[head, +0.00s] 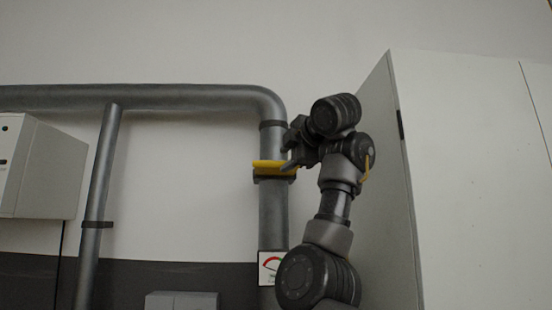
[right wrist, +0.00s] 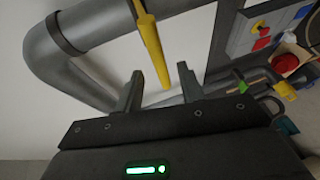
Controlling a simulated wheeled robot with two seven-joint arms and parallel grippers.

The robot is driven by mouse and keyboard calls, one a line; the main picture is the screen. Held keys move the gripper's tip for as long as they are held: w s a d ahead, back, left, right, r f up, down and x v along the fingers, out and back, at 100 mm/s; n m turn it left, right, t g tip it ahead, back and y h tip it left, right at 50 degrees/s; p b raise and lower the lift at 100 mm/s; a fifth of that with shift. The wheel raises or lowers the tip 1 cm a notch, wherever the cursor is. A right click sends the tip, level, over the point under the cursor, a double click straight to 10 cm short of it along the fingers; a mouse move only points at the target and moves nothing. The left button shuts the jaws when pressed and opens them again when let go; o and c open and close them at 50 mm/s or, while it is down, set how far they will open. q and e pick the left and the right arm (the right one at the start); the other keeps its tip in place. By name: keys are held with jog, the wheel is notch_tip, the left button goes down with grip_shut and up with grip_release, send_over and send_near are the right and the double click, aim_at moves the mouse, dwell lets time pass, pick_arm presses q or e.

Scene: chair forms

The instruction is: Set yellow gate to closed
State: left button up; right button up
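The yellow gate is a yellow handle (head: 265,166) on a vertical grey pipe (head: 273,220). In the head view it lies about level across the pipe. My right gripper (head: 289,166) is at the handle's right side, close to the pipe. In the right wrist view the yellow handle (right wrist: 153,48) points down toward the gap between the fingers of my right gripper (right wrist: 160,84). The fingers are apart, with the handle's end showing between their tips. I cannot tell whether either finger touches it. My left gripper is not in view.
A tall pale cabinet (head: 460,170) stands close to the right of my right arm. A gauge sign (head: 271,267) is low on the pipe. A grey box (head: 40,170) is on the wall at left. The right wrist view shows a panel (right wrist: 268,30) with coloured squares.

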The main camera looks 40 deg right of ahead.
aim_at(280, 162)
jog(key=p+x, duration=0.1)
jog(key=x, duration=0.1)
jog(key=p+x, duration=0.1)
jog(key=x, duration=0.1)
jog(key=shift+r, duration=0.25)
jog(key=shift+w+d+f+p, duration=0.1)
jog(key=shift+w+p, duration=0.2)
jog(key=shift+w+f, duration=0.25)
jog(key=shift+w, duration=0.3)
jog(key=shift+s, duration=0.1)
jog(key=shift+c, duration=1.3)
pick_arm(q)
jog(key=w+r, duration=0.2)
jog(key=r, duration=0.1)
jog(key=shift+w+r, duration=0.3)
pick_arm(e)
grip_shut()
